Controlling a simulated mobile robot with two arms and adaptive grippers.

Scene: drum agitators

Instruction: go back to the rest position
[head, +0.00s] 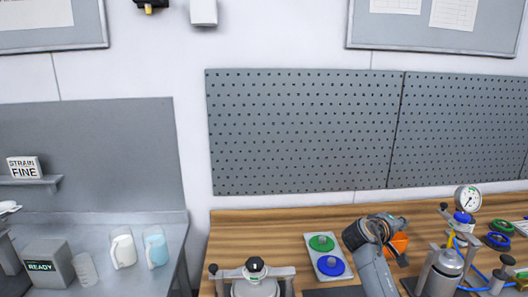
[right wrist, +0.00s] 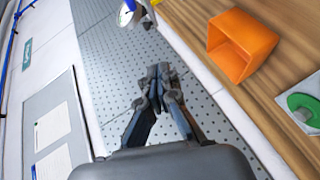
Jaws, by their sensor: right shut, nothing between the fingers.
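My right gripper (head: 388,226) is raised over the wooden bench, with its arm coming up from the bottom edge. In the right wrist view its fingers (right wrist: 158,84) are together and nothing is between them. They point along the pegboard (right wrist: 110,60). My left gripper is in neither view.
An orange bin (right wrist: 243,46) stands close by on the wooden bench (head: 275,225), partly hidden by my right gripper in the head view. A pale tray (head: 314,262) holds a green and a blue disc. A metal vessel with a gauge (head: 468,198) stands at right, a lidded pot (head: 252,286) at front.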

